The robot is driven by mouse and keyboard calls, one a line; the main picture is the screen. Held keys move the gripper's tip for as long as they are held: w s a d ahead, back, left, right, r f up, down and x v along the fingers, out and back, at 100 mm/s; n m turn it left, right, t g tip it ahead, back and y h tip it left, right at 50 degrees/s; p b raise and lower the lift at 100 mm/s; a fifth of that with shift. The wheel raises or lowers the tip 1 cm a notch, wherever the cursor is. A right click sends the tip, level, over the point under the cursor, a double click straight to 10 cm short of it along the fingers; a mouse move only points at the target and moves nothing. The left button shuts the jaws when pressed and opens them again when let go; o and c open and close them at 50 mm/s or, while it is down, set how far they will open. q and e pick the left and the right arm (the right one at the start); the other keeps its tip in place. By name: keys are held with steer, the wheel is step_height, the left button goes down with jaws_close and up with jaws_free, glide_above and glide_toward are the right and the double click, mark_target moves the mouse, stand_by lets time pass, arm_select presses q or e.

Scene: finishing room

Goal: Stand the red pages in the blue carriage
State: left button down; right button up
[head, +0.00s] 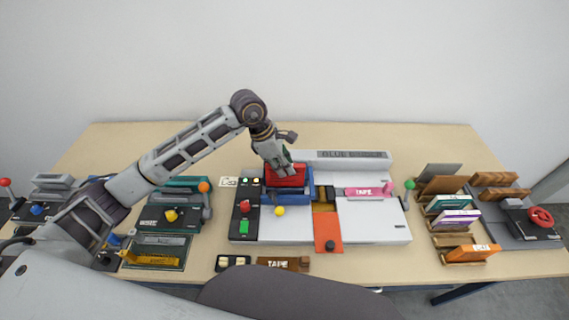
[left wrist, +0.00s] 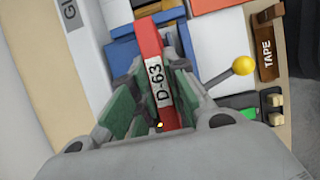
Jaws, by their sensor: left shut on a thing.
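The red pages (head: 286,177) are a red block with a white "D-63" label, which shows in the left wrist view (left wrist: 149,49). My left gripper (head: 284,163) is shut on the red pages, with its green-padded fingers on both sides of them. The blue carriage (head: 290,198) sits on the white machine, left of its middle. The red pages are at the carriage, between its blue walls in the head view; the left wrist view also shows the carriage (left wrist: 124,50) beside them. I cannot tell whether they touch its floor. My right gripper is not in view.
The white binding machine (head: 372,220) has an orange plate (head: 327,231), a yellow-knobbed lever (head: 279,211) and a green-knobbed lever (head: 409,186). A rack of books (head: 452,217) stands at right. Green devices (head: 170,217) stand at left. A brown tape block (head: 283,263) lies in front.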

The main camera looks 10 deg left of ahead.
arm_select(q)
steer(key=shift+f+b, duration=0.8)
steer(key=shift+f, duration=1.3)
steer(key=shift+b, duration=0.6)
stand_by(0.5)
steer(key=shift+f+b, duration=0.45)
steer(key=shift+f, duration=0.05)
stand_by(0.5)
steer(key=c, duration=1.7)
jaws_free()
steer(key=shift+p+v, duration=1.9)
steer(key=shift+v, duration=3.6)
